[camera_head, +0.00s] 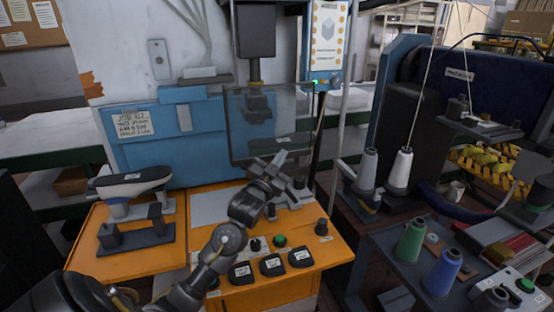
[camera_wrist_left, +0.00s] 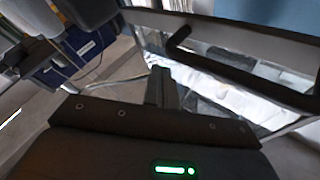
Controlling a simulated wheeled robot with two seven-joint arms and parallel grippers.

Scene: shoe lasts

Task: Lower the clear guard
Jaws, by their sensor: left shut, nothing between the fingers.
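The clear guard (camera_head: 240,122) is a see-through panel with a thin dark frame, hanging in front of the press head. Its lower edge is above the orange table. My left gripper (camera_head: 281,157) is shut and empty, reaching up near the guard's lower edge; I cannot tell whether it touches. In the left wrist view, the shut fingers (camera_wrist_left: 161,88) are beside a dark bent bar (camera_wrist_left: 240,74), which looks like the guard's handle, in front of clear panelling. The bar is not between the fingers. My right gripper is not in view.
A shoe last on a stand (camera_head: 130,182) is at left. Thread cones (camera_head: 400,168) and spools (camera_head: 442,270) crowd the right side. A blue cabinet (camera_head: 165,150) stands behind.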

